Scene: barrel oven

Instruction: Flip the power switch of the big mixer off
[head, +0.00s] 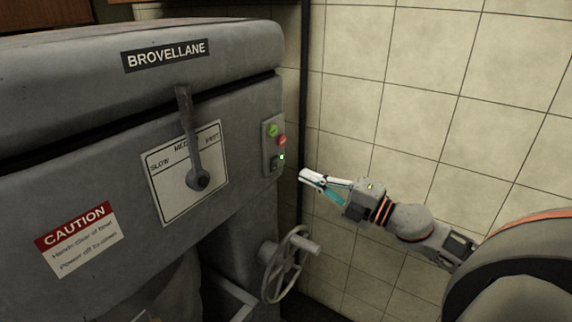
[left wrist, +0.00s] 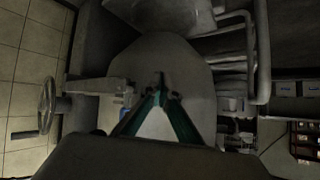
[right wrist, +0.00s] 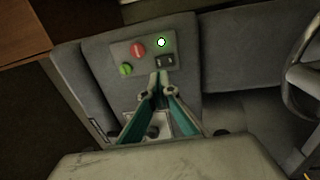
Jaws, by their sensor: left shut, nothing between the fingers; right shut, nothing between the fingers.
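The big mixer (head: 100,100) is a grey machine filling the left of the head view. Its control panel (head: 268,148) carries a green button, a red button, a lit green lamp (head: 281,157) and a small dark power switch (head: 275,163). The right wrist view shows the switch (right wrist: 165,61) beside the glowing lamp (right wrist: 161,42). My right gripper (head: 303,175) is shut and empty, just right of and slightly below the panel; its fingertips (right wrist: 160,78) appear just below the switch in the wrist view. My left gripper (left wrist: 159,80) is shut and empty, outside the head view.
A speed lever (head: 190,140) stands out from the mixer's front, left of the panel. A handwheel (head: 288,262) projects below my right gripper. A tiled wall (head: 430,90) stands behind my right arm. The left wrist view shows a dim rounded bowl shape (left wrist: 190,65).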

